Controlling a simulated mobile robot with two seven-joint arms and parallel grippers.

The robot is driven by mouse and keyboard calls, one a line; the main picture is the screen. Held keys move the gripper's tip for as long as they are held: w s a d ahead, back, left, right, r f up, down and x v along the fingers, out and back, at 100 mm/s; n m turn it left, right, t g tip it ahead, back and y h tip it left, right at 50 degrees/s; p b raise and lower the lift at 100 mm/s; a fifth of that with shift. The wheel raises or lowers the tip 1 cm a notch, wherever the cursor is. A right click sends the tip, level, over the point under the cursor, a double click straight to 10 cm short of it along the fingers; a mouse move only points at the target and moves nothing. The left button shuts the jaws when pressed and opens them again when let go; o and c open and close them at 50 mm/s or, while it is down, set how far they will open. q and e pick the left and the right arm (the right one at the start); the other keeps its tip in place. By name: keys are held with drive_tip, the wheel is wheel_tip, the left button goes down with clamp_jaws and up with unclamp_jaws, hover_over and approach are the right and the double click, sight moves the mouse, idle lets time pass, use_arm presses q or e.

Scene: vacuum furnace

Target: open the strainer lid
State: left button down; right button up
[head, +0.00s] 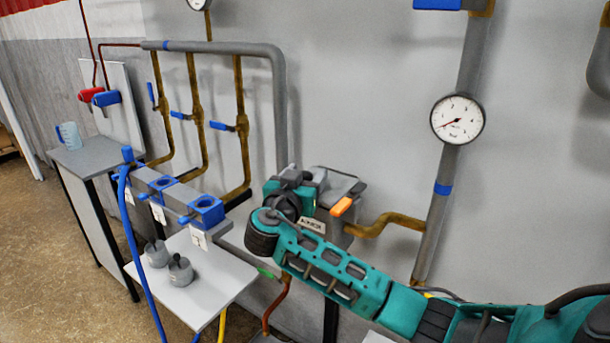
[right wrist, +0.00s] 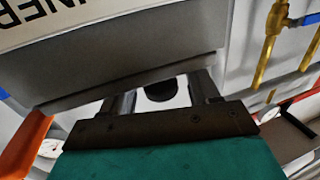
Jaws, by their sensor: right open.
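The strainer (head: 318,224) is a grey box with a white label against the back wall, with a dark grey top that I take for its lid (head: 344,184). An orange handle (head: 341,206) sits on its right side. In the right wrist view the box (right wrist: 130,65) fills the upper left, with part of its label readable, and the orange handle (right wrist: 27,143) is at the left edge. My right gripper (head: 313,179) is at the left side of the box; its open fingers (right wrist: 162,94) show apart below the box's edge. A dark round part (right wrist: 161,90) shows between them. My left gripper is out of view.
A brown pipe (head: 382,228) runs right from the strainer to an upright grey pipe with a gauge (head: 457,119). Left are blue valve blocks (head: 205,211) and a white shelf (head: 195,292) with two grey pots. A grey pipe (head: 279,110) rises behind my gripper.

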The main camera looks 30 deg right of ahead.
clamp_jaws()
idle(0.5)
